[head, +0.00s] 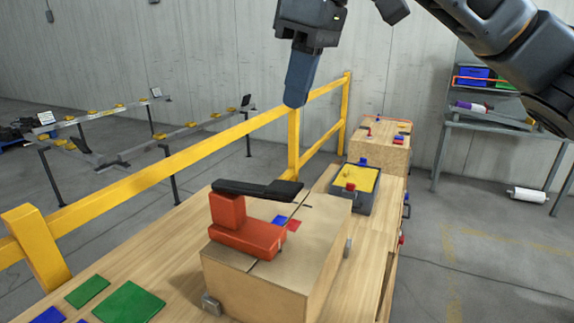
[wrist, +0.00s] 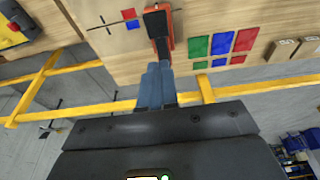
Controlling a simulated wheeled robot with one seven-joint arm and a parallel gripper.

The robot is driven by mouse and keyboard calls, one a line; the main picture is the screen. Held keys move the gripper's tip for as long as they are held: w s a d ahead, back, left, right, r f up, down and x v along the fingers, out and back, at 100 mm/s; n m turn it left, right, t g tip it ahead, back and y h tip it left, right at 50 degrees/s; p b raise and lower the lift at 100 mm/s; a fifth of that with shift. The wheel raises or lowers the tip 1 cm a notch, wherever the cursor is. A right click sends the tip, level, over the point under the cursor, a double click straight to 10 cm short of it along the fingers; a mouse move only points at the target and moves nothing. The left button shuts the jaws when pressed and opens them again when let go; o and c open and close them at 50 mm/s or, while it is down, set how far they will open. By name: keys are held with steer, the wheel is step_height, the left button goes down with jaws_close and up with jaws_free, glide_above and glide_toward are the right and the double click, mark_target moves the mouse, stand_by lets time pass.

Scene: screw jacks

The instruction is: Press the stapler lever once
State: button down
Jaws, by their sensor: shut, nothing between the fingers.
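The stapler has an orange-red body (head: 240,235) and a long black lever (head: 258,188) on top. It sits on a light wooden box (head: 262,285) on the workbench. The lever stands raised above the body, with a visible gap under its right end. In the wrist view the black lever (wrist: 157,22) shows at the top centre, just beyond the fingertips. My gripper (head: 296,102) is shut and empty, its blue-grey fingers pointing down. It hangs above the right end of the lever in the head view, clearly apart from it. The fingers also show in the wrist view (wrist: 155,70).
A yellow railing (head: 180,152) runs behind the bench. A grey device with a yellow top (head: 353,180) and another wooden box (head: 380,145) stand farther back. Green (head: 128,302) and blue squares lie at the near left. Air around my gripper looks clear.

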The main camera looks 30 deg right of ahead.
mark_target(290, 188)
steer(key=x, duration=0.4)
steer(key=p+x, duration=0.1)
steer(key=x, duration=0.3)
steer(key=s+x, duration=0.1)
steer(key=x, duration=0.3)
steer(key=shift+d+f+p, duration=0.3)
steer(key=shift+d+p, duration=0.05)
steer(key=shift+p, duration=0.05)
steer(key=shift+s+d+f+t+y+b, duration=0.15)
steer(key=shift+f+t+y+b, duration=0.3)
steer(key=shift+f+b, duration=0.55)
steer(key=shift+s+d+f+t+y+b, duration=0.1)
steer(key=shift+s+f+t+y+b, duration=0.25)
steer(key=shift+t+b, duration=0.55)
step_height(290, 188, down, 2)
steer(key=shift+s+d+b, duration=0.1)
steer(key=shift+b, duration=1)
steer(key=f+b, duration=0.1)
steer(key=t+y+b, duration=0.1)
steer(key=b, duration=0.1)
steer(key=shift+s+d+f+t, duration=0.15)
steer(key=shift+d+f+t, duration=0.1)
steer(key=shift+f, duration=0.15)
